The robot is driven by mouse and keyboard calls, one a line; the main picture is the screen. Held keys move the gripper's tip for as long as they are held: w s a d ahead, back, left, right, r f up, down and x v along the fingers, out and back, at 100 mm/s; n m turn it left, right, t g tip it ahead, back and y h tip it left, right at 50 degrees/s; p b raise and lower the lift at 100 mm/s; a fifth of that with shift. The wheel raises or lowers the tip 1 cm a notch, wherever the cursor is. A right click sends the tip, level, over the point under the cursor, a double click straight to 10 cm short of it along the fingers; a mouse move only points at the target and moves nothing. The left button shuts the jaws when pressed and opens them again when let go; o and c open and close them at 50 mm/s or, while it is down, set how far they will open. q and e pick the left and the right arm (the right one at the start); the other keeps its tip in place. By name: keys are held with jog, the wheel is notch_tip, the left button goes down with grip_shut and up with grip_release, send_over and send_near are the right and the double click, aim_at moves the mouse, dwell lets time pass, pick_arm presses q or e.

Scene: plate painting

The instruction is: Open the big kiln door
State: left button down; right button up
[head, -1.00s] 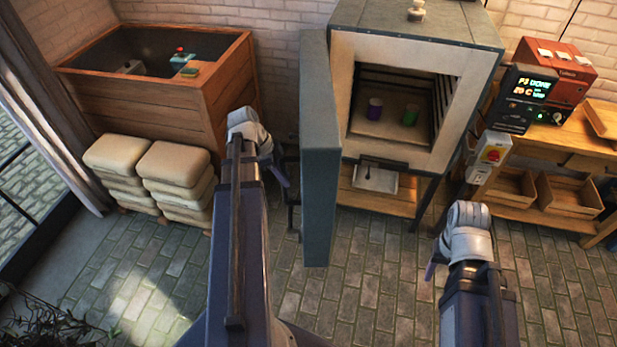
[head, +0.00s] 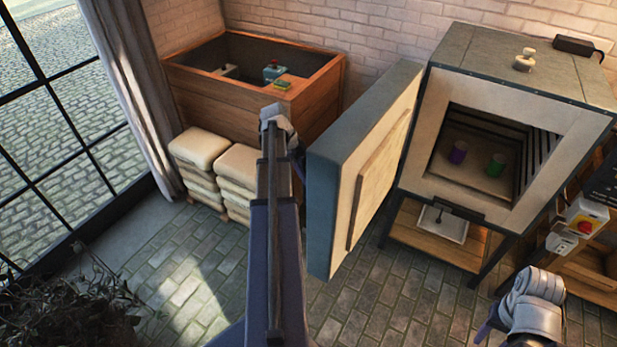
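The big kiln (head: 512,190) stands at the right in the head view. Its thick door (head: 372,160) stands wide open to the left of the opening, its pale inner face in view.
A wooden-sided tub (head: 240,100) stands at the back left, with stacked pale sacks (head: 200,150) before it. A window (head: 60,130) and a plant (head: 65,300) are at the left. The paved floor before the kiln is clear.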

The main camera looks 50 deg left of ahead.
pick_arm(q)
jog(key=c, duration=0.7)
grip_release()
jog(key=p+v, duration=0.7)
jog(key=shift+s+a+r, duration=0.1)
jog(key=shift+a+r, duration=0.05)
jog(key=shift+r, duration=0.2)
